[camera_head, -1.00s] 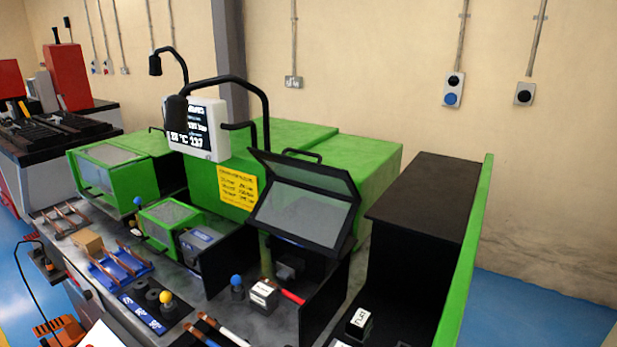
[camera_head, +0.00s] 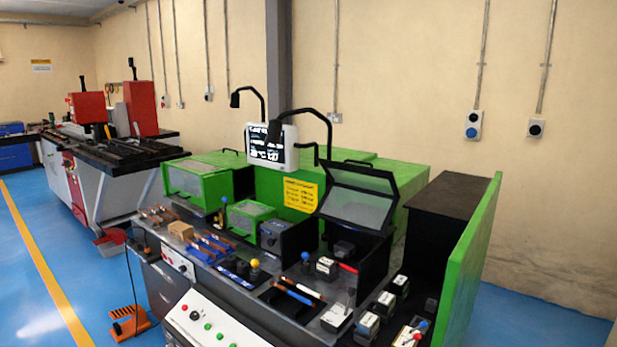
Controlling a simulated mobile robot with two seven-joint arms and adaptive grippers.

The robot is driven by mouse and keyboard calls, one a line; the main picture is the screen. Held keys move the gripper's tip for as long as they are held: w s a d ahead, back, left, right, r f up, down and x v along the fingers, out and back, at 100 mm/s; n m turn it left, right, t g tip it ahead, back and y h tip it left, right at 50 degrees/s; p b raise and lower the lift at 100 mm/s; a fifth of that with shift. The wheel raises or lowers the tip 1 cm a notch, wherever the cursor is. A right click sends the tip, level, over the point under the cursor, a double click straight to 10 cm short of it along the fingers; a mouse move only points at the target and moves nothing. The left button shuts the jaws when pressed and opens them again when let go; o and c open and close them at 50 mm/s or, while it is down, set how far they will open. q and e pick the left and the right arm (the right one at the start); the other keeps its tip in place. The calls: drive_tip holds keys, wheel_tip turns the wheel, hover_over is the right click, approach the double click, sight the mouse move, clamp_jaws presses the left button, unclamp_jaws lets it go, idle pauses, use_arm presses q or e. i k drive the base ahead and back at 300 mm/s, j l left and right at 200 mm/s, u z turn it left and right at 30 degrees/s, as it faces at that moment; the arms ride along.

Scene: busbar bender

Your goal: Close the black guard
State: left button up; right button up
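The black guard (camera_head: 358,210) is a black-framed cover with clear panels on the right half of the green bending machine. It stands raised and tilted back, with a black handle (camera_head: 352,163) along its top edge. The space under it is open at the front, and a dark tooling block (camera_head: 344,248) shows below it. Neither my left nor my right gripper shows in the head view.
Green guards with clear panels (camera_head: 198,180) (camera_head: 248,218) stand left of the black guard. A monitor (camera_head: 272,150) and bent black lamp arms rise behind. Tools and blocks lie on the bench front. A tall green panel (camera_head: 472,260) bounds the right.

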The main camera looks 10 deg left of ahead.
sight(368, 171)
drive_tip(key=i+l+u, duration=0.15)
drive_tip(key=u, duration=1.7)
drive_tip(key=l+u, duration=0.1)
drive_tip(key=l, duration=4.65)
